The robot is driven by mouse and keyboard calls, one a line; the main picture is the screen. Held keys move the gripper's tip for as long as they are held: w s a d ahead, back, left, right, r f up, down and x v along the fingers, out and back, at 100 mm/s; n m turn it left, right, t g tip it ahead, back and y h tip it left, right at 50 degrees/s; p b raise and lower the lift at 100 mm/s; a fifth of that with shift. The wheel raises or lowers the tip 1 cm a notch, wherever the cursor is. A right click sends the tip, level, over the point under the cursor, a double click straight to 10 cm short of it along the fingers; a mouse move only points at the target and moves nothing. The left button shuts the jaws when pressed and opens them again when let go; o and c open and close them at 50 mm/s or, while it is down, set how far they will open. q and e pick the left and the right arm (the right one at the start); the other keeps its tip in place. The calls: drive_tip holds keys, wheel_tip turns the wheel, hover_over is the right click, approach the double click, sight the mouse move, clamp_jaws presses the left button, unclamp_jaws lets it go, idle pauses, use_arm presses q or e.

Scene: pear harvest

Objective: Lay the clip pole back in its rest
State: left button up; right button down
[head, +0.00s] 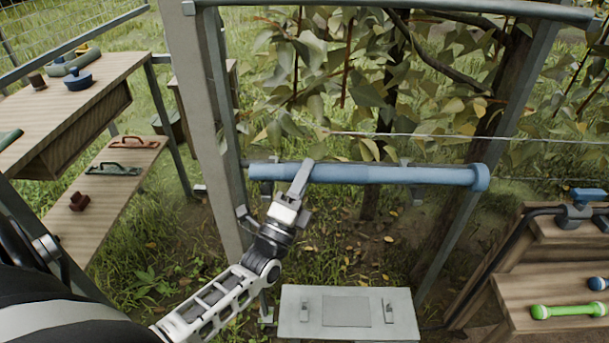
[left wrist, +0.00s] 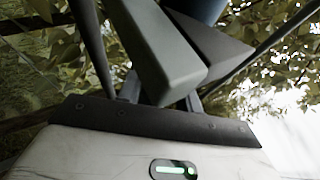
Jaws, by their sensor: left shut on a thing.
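The clip pole (head: 400,174) is a thick blue tube with a wider collar at its right end. It lies nearly level across the metal frame in the head view. My left gripper (head: 304,172) is shut on it, left of its middle. In the left wrist view the fingers of my left gripper (left wrist: 190,55) fill the centre, and a bit of the blue pole (left wrist: 203,8) shows beyond them. My right gripper is not in view.
A grey tray-like plate (head: 347,335) stands below. Wooden benches with tools stand at left (head: 130,62) and right (head: 515,287).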

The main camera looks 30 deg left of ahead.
use_arm(q)
drive_tip(key=o, duration=1.1)
drive_tip(key=shift+r, duration=0.1)
drive_tip(key=shift+o, duration=0.2)
drive_tip(key=shift+s+f, duration=0.25)
drive_tip(key=shift+f, duration=0.05)
drive_tip(key=b+v, duration=0.2)
drive_tip(key=v, duration=1.3)
drive_tip(key=shift+s, duration=0.2)
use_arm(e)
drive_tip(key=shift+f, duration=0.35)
use_arm(q)
drive_tip(key=shift+d, duration=0.1)
